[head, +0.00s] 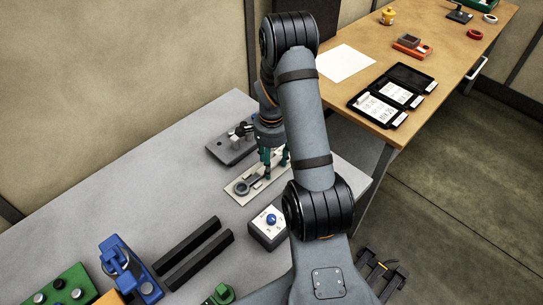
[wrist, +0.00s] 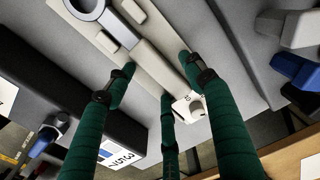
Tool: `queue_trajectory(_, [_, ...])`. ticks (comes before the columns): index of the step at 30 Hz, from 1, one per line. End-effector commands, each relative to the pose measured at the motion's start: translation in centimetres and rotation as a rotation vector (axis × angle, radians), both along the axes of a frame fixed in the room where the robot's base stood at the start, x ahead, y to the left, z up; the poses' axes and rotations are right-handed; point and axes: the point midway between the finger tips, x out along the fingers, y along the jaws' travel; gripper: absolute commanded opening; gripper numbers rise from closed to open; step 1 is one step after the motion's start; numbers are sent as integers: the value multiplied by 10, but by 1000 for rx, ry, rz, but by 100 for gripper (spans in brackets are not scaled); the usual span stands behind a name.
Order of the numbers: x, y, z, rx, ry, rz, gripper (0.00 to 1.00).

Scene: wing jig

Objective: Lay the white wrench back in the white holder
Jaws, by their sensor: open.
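The white holder (head: 264,187) is a pale flat plate on the grey bench. In the wrist view the holder (wrist: 172,32) runs diagonally under my fingers. The wrench lies along it; its grey ring end (head: 242,187) is at the plate's left end. The wrench's ring (wrist: 88,6) also shows at the top left of the wrist view, with a pale bar leading from it toward my fingers. My gripper (head: 275,160) is open over the plate's right half. In the wrist view its green fingers (wrist: 158,88) stand around the pale bar. Whether they touch it is unclear.
A grey block with dark knobs (head: 232,147) sits just behind the holder. A box with a blue knob (head: 268,222) is close in front. Two black bars (head: 192,252) and a blue clamp-like device (head: 123,265) are at front left. The bench's left back is clear.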

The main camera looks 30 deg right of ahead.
Motion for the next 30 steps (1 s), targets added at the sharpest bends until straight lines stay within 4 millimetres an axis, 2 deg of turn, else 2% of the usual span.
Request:
queue_trajectory(5, [2, -1, 25, -2, -8, -1, 54])
queue_trajectory(12, [2, 0, 77, -3, -9, 0, 54])
queue_trajectory(18, [1, 0, 108, -1, -6, 1, 54])
queue_trajectory(24, [0, 1, 118, -1, -3, 0, 54])
queue_trajectory(30, [0, 1, 118, 0, -2, 1, 54])
